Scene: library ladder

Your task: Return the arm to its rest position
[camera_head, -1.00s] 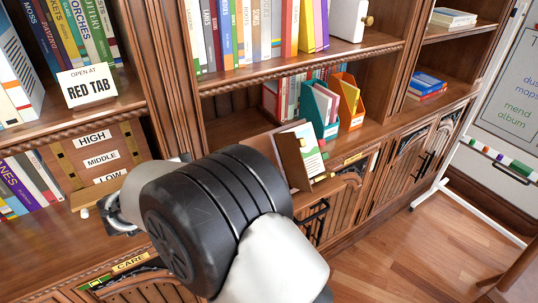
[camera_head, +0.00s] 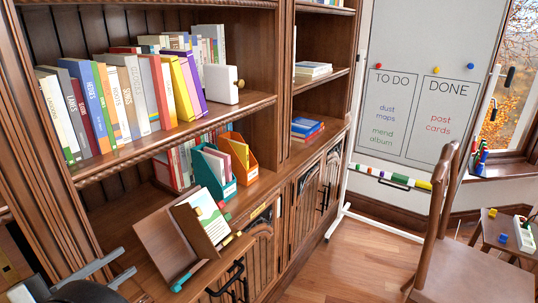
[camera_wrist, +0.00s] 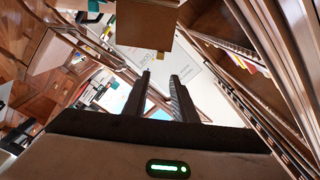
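My gripper (camera_head: 128,261) shows at the lower left of the head view, with its two grey fingers pointing right. They lie in front of the lower shelf, left of a wooden book stand (camera_head: 195,232). In the wrist view my gripper (camera_wrist: 160,75) has its two dark fingers apart, with only distant background between them. It holds nothing. Most of my arm is outside the head view, so its full pose is hidden.
A bookcase (camera_head: 205,118) with rows of books fills the left. Teal (camera_head: 214,172) and orange (camera_head: 243,163) file holders stand behind the book stand. A whiteboard (camera_head: 420,100) and a wooden chair (camera_head: 470,265) are at right. Floor (camera_head: 350,262) between is clear.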

